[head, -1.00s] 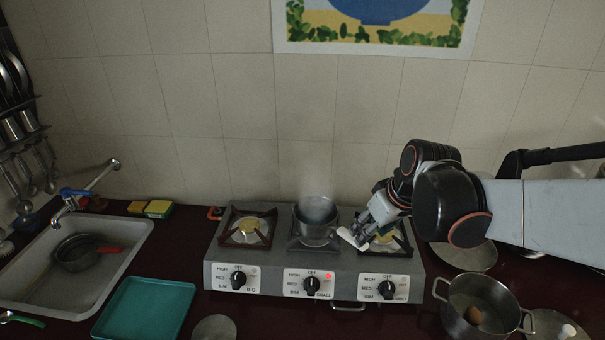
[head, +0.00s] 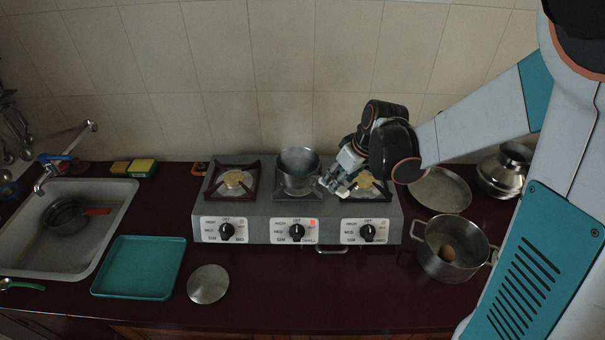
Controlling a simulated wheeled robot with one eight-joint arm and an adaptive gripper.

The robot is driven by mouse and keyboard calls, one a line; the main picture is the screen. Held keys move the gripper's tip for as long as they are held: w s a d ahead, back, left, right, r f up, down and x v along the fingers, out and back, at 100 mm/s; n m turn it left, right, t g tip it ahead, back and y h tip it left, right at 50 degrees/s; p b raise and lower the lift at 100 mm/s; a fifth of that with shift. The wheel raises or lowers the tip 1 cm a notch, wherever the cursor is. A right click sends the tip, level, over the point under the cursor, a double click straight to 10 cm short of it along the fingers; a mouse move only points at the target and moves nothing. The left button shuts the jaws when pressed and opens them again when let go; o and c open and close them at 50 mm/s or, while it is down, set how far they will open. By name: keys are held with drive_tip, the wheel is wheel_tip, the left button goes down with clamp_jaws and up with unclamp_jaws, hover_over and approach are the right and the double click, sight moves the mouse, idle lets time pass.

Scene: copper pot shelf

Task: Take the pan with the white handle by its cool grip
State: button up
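A grey metal pan (head: 298,170) sits upright on the stove's middle burner. Its short white handle (head: 344,191) points to the right and toward the front, partly hidden by my gripper. My gripper (head: 334,182) is at this handle, just right of the pan and over the right side of the stove. The fingers are small and dark in the head view, so I cannot tell whether they are open or shut on the handle. A second pan with a red handle (head: 97,211) lies in the sink.
The stove (head: 258,228) has a red light by its middle knob. Right of it stand a two-handled pot (head: 437,262), a round plate (head: 440,190) and a lidded metal vessel (head: 505,172). A teal tray (head: 138,268) and a round lid (head: 208,284) lie left. The front counter is mostly clear.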

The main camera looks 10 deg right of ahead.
sight(312, 177)
drive_tip(key=x, duration=0.5)
drive_tip(key=shift+w+a+r+b, duration=0.1)
drive_tip(key=shift+w+b, duration=0.25)
drive_tip(key=shift+b, duration=0.05)
drive_tip(key=shift+w+a+f, duration=0.1)
drive_tip(key=shift+f, duration=0.25)
drive_tip(key=shift+f+b, duration=0.25)
drive_tip(key=shift+b, duration=0.15)
clamp_jaws()
